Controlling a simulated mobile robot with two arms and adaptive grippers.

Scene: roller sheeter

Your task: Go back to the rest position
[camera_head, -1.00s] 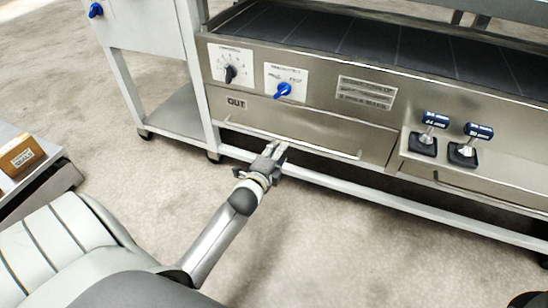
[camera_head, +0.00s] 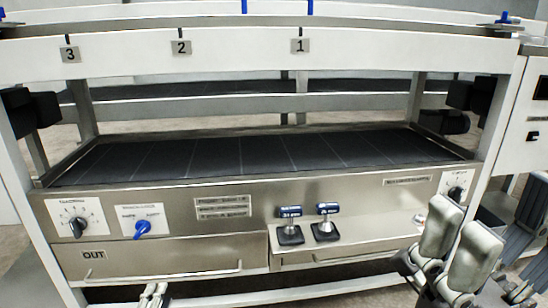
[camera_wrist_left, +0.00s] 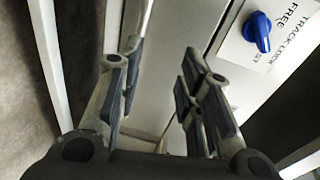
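My left gripper (camera_head: 152,295) is at the bottom edge of the head view, left of centre, in front of the drawer marked OUT. Only its tip end shows there. In the left wrist view my left gripper (camera_wrist_left: 160,95) has its two dark fingers apart, with nothing visible held between them. At the lower right of the head view, two pale rounded finger-like parts with metal links seem to be my right gripper (camera_head: 457,235); their opening is unclear.
The roller sheeter's steel front has the OUT drawer (camera_head: 170,262), a blue knob (camera_head: 142,228) and two blue-topped levers (camera_head: 290,228). The drawer handle (camera_head: 165,276) is close to my left gripper. A dark belt bed (camera_head: 250,155) lies behind, below a white rail with numbered tags.

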